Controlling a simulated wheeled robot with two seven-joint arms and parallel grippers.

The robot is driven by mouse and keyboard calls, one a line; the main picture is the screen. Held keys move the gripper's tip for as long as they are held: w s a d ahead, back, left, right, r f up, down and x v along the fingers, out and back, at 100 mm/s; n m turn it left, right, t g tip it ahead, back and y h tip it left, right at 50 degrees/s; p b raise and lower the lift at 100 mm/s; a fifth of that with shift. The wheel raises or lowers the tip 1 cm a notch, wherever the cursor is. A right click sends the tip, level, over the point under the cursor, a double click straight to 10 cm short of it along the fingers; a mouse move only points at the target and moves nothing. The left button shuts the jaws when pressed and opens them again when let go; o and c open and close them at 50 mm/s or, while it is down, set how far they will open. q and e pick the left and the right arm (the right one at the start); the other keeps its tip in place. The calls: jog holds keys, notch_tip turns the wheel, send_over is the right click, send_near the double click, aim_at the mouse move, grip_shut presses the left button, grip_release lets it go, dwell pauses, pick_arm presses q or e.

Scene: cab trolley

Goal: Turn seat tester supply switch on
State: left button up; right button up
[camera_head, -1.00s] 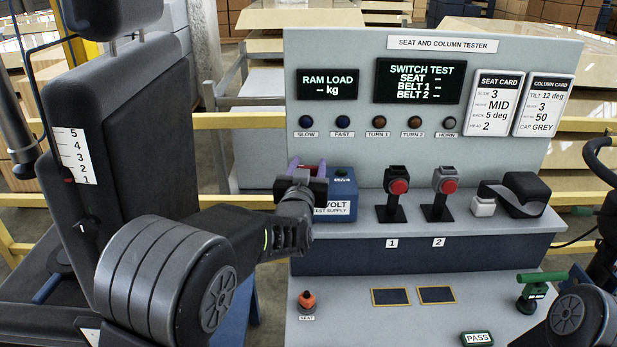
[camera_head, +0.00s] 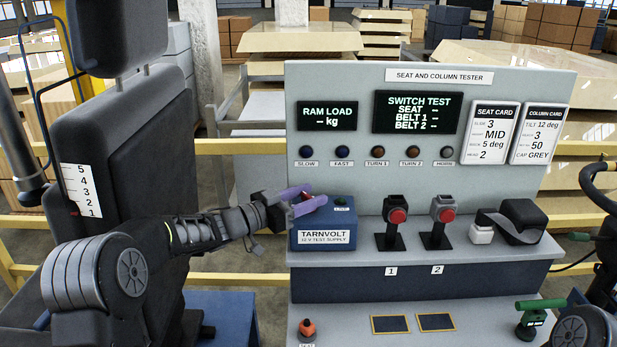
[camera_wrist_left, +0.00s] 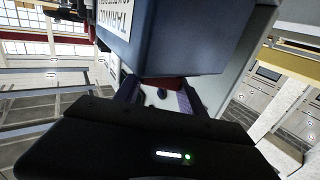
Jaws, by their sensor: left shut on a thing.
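The seat tester supply is a blue box (camera_head: 330,224) labelled TARNVOLT 12 V TEST SUPPLY, on the left of the tester's shelf. A small dark green lamp (camera_head: 340,201) sits on its top; I cannot tell if it is lit. My left gripper (camera_head: 306,200) reaches in from the left at the box's top left, its purple fingers shut on a red part, seemingly the supply switch (camera_head: 307,197). The fingers hide much of it, so its position is unclear. In the left wrist view a dark red part (camera_wrist_left: 166,83) shows between the fingers, beside the box (camera_wrist_left: 175,40). My right gripper is out of view.
The tester panel (camera_head: 550,90) stands behind, its switch test display (camera_head: 416,112) showing dashes. Two red-buttoned buckles (camera_head: 397,215) (camera_head: 443,215) stand right of the box. The black seat (camera_head: 130,150) is close on the left.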

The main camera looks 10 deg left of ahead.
pick_arm(q)
jog(key=shift+w+a+r+m+g+h+p, duration=0.1)
jog(key=shift+r+m+g+h+p, duration=0.1)
jog(key=shift+m+g+h+p, duration=0.8)
jog(key=m+g, duration=0.1)
jog(key=g+h, duration=0.1)
jog(key=shift+f+m+g, duration=0.2)
jog(key=shift+m+g, duration=0.2)
jog(key=shift+m+g+h, duration=0.6)
jog(key=shift+g, duration=0.3)
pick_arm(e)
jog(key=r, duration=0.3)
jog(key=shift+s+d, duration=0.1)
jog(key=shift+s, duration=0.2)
pick_arm(q)
jog(key=shift+m+g, duration=0.3)
jog(key=shift+g, duration=0.1)
jog(key=shift+r, duration=0.1)
jog(key=o, duration=1.4)
